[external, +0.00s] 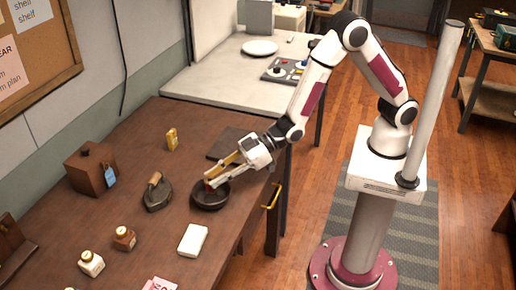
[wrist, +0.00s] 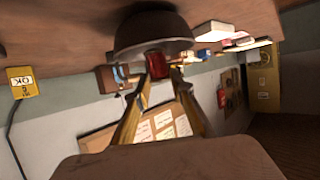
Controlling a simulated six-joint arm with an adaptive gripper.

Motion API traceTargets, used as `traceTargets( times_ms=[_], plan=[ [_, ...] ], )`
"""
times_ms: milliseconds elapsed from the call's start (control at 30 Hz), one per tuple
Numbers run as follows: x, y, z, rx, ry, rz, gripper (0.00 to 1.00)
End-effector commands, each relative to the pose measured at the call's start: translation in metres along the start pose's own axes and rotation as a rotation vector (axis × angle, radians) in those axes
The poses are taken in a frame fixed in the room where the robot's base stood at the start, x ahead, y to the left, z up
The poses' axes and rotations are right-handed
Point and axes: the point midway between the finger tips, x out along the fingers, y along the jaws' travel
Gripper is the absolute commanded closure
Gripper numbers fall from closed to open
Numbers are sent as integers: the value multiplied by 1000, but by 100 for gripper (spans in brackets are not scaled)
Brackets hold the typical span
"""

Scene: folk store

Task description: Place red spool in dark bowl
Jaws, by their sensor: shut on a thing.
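The dark bowl (external: 212,203) stands upright on the brown wooden table, near its right edge. It also shows at the top of the wrist view (wrist: 150,28). My gripper (external: 208,184) reaches down from the right, with its fingertips at the bowl's opening. In the wrist view my gripper (wrist: 157,76) is shut on the red spool (wrist: 157,64), held between the two fingertips beside the bowl's rim. The spool is mostly hidden in the external view. I cannot tell whether it touches the bowl.
A dark iron (external: 157,192) stands left of the bowl, with a brown box (external: 91,168) farther left. A white block (external: 192,240) lies in front of the bowl. A flat dark slab (external: 228,143) lies behind it, and a small yellow item (external: 172,139) stands back left.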

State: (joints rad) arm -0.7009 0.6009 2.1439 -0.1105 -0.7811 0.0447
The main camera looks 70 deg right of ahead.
Motion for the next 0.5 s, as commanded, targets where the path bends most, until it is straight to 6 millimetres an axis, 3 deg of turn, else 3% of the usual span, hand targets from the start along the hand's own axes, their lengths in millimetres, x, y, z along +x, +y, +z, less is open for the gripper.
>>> traceTargets(
  times_ms=[333,500],
  plan=[
    [0,0,1,0,0,0,88],
    [4,0,12,0,-3,0,88]
  ],
)
